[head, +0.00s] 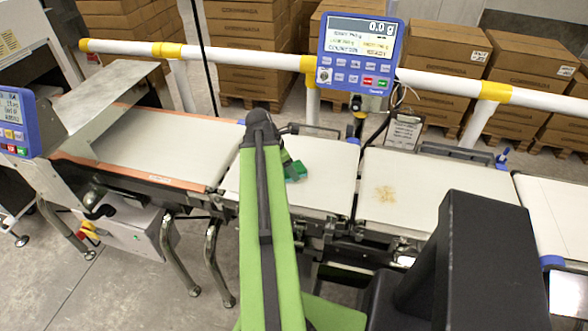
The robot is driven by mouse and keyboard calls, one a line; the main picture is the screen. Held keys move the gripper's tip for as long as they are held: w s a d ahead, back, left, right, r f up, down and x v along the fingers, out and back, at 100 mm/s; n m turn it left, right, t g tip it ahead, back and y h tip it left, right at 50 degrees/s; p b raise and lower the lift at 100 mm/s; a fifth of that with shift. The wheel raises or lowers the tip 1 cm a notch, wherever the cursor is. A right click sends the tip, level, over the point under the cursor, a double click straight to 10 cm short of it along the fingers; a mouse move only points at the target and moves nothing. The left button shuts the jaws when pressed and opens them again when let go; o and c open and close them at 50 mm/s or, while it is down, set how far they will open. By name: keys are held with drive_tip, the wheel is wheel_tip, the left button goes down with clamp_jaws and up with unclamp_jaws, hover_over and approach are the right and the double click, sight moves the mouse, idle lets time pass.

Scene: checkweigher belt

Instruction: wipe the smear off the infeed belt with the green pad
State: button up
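The green pad (296,172) is on or just above the white belt section (325,190) in the middle. My gripper (286,161) is right at the pad, mostly hidden behind my green and black arm. I cannot tell whether its fingers are closed on the pad or only beside it. A yellow-brown smear (386,194) lies on the belt section to the right (440,190), to the right of the pad and apart from it.
A blue display (360,55) reading 0.0 g stands on a post behind the belts. A white and yellow rail (235,55) runs behind, with stacked cartons (245,45) beyond. A metal guard (105,95) rises over the left belt.

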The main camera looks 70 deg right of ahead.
drive_tip(key=shift+w, duration=0.25)
drive_tip(key=shift+w+a+r, duration=0.1)
drive_tip(key=shift+w+a, duration=0.1)
drive_tip(key=shift+w, duration=1.5)
drive_tip(key=shift+w+a, duration=0.15)
drive_tip(key=shift+w, duration=1.55)
drive_tip(key=shift+r+p, duration=0.1)
drive_tip(key=shift+p, duration=0.25)
wheel_tip(320, 180, up, 6)
drive_tip(key=p, duration=0.5)
drive_tip(key=shift+s+p, duration=0.1)
drive_tip(key=shift+p, duration=0.3)
wheel_tip(320, 180, up, 3)
drive_tip(key=p, duration=0.3)
